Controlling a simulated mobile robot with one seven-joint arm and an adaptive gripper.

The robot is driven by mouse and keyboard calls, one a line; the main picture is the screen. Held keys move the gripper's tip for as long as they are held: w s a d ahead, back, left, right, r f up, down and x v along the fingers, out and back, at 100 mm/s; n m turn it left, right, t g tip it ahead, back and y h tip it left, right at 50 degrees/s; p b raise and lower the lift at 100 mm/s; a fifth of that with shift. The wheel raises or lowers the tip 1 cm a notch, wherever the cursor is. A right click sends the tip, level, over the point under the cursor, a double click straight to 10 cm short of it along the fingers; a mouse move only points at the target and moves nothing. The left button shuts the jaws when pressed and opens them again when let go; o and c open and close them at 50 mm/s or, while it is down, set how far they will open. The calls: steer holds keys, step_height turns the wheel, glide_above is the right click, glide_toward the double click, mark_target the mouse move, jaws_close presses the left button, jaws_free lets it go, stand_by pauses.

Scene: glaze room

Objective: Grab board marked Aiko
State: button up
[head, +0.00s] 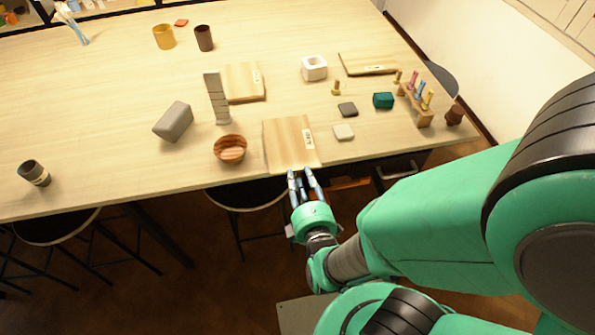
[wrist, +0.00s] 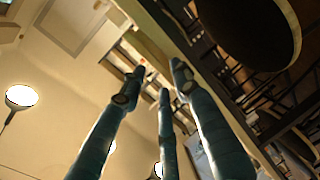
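Three flat pale wooden boards lie on the table in the head view, each with a small white label. One board (head: 283,147) is at the front edge, one (head: 240,83) is farther back and left, and one (head: 362,67) is at the back right. The label writing is too small to read, so I cannot tell which is marked Aiko. My gripper (head: 304,173) is just off the table's front edge, by the near end of the front board. In the wrist view its three fingers (wrist: 157,82) are spread apart with nothing between them.
A grey block (head: 174,122) and a tile tower (head: 217,98) stand left. Stools (head: 247,194) sit under the table's edge (head: 110,206).

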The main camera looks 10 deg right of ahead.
mark_target(299, 169)
steer(key=shift+w+f, duration=0.2)
steer(key=shift+w, duration=1.05)
steer(key=shift+c, duration=0.4)
steer(key=shift+s+f, duration=0.1)
jaws_close()
steer(key=shift+r+p, duration=1.15)
steer(key=shift+r, duration=0.15)
steer(key=shift+s, duration=0.1)
